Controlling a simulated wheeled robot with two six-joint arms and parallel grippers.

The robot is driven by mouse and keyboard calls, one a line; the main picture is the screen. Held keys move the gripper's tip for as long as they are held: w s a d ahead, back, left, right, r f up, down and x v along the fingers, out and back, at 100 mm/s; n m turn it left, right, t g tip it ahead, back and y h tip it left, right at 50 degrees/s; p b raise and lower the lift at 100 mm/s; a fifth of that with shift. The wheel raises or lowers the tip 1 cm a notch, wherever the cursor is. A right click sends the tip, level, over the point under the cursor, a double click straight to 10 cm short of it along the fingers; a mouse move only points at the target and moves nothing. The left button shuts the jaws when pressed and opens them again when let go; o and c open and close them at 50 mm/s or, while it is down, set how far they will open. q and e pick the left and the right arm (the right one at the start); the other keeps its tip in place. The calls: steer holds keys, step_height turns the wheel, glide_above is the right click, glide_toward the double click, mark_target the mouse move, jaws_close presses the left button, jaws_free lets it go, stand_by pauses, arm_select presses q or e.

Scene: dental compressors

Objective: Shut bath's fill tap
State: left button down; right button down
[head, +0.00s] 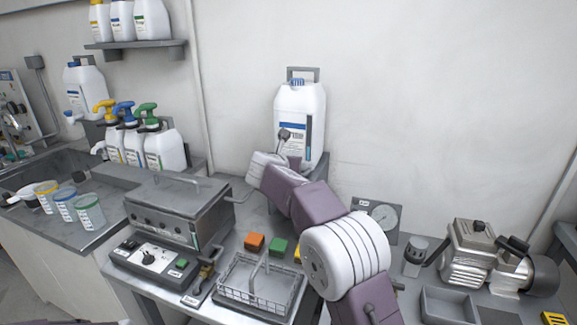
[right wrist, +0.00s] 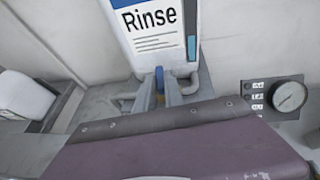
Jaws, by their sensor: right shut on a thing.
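A white canister labelled "Rinse" (right wrist: 155,35) stands upright against the wall; it also shows in the head view (head: 300,115). Low on its front, my right gripper (right wrist: 168,92) is shut on a small blue tap handle (right wrist: 159,74), which is mostly hidden between the fingers. In the head view my right arm hides the tap and the fingers. The grey metal bath (head: 165,222), lid down, stands to the left on the bench, with a control panel in front. Whether the tap lets liquid through cannot be seen. My left gripper is out of view.
A wire basket (head: 232,292) and orange (head: 254,242) and green (head: 279,247) blocks lie in front. A pressure gauge (head: 383,215) and a compressor (head: 470,255) stand right of my arm. Pump bottles (head: 165,150) and cups (head: 88,212) stand left.

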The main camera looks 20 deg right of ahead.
steer(key=shift+w+a+m+g+h+p, duration=0.15)
steer(key=shift+m+g+h+p, duration=0.25)
steer(key=shift+m+h+p, duration=0.45)
steer(key=c, duration=1.4)
jaws_free()
steer(key=shift+c, duration=0.2)
steer(key=shift+w+f, duration=0.15)
steer(key=p+v, duration=0.7)
steer(key=v, duration=0.2)
